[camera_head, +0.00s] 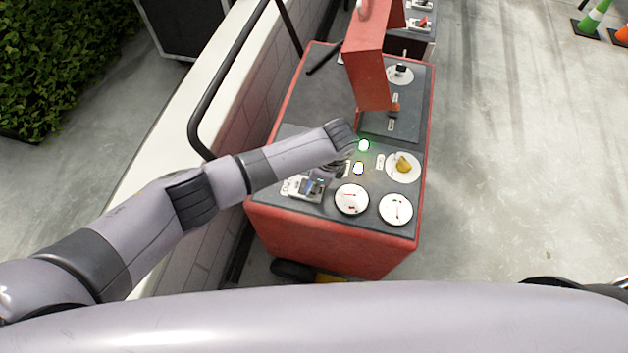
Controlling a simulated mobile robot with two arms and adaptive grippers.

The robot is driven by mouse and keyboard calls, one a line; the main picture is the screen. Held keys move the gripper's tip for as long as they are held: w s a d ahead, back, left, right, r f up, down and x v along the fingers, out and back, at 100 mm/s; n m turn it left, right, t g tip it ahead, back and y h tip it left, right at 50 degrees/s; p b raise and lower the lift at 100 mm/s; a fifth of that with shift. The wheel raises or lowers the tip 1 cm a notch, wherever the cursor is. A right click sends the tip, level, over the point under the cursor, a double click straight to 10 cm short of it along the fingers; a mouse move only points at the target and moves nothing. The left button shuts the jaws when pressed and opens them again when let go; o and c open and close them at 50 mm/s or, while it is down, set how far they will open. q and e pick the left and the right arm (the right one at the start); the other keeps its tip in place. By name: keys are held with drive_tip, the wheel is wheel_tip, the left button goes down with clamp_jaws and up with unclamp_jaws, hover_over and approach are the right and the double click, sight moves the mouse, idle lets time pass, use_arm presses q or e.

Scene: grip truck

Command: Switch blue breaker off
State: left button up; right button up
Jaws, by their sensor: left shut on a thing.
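The blue breaker (320,183) is a small blue switch in a pale housing near the left front of the red machine's grey top panel. My left arm reaches in from the left, and my left gripper (325,174) is right at the breaker. The gripper is shut on the breaker's blue switch, as far as I can see. The wrist hides part of the fingers and the breaker, so its switch position is unclear. My right gripper is out of view.
The red machine (330,245) carries two white dials (351,199), a lit green lamp (363,145), a white lamp (358,168) and a yellow knob (403,164). A raised red box (366,72) stands behind. A black rail (228,80) runs along the left wall.

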use_arm(q)
drive_tip(key=o, duration=1.2)
drive_tip(key=shift+c, duration=0.2)
drive_tip(key=shift+r, duration=0.1)
drive_tip(key=v, duration=1.2)
